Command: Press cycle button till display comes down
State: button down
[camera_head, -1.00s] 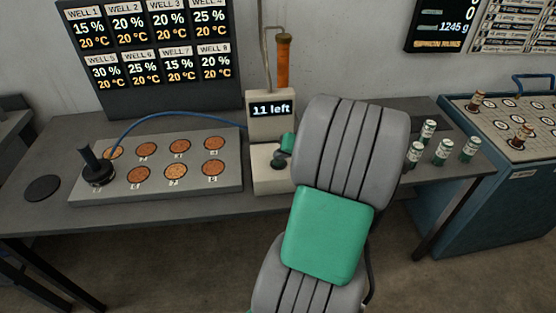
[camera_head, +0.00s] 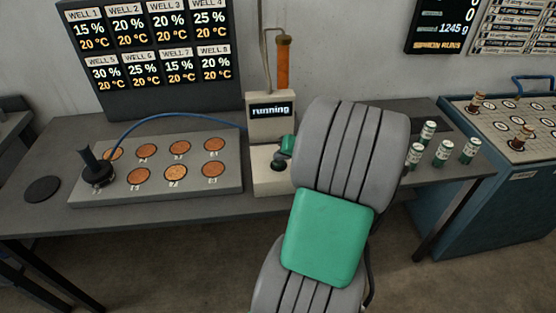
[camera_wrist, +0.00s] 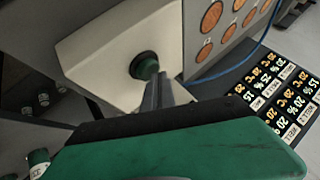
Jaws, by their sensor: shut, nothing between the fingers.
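The cycle unit (camera_head: 269,122) is a pale box on the bench with an orange column on top. Its display (camera_head: 270,111) reads "running". The cycle button (camera_head: 278,165) is dark and round on the unit's lower front face. My gripper (camera_head: 284,153) is shut and empty, just by the button, with most of it hidden behind my grey and green arm. In the wrist view my gripper's tip (camera_wrist: 150,76) lies over the dark round button (camera_wrist: 142,64) on the pale panel; I cannot tell whether it touches.
Left of the unit is a grey block (camera_head: 225,190) with several numbered copper wells and a dark plug with a blue hose. A well readout board (camera_head: 165,101) stands behind. Several green-and-white vials (camera_head: 442,152) stand close right of my arm. A blue cabinet (camera_head: 480,215) is at the far right.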

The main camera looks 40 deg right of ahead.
aim_at(281, 163)
jog(key=shift+r+p, duration=0.3)
jog(key=shift+r, duration=0.4)
notch_tip(281, 163, up, 5)
jog(key=p, duration=0.3)
jog(key=shift+p, duration=0.4)
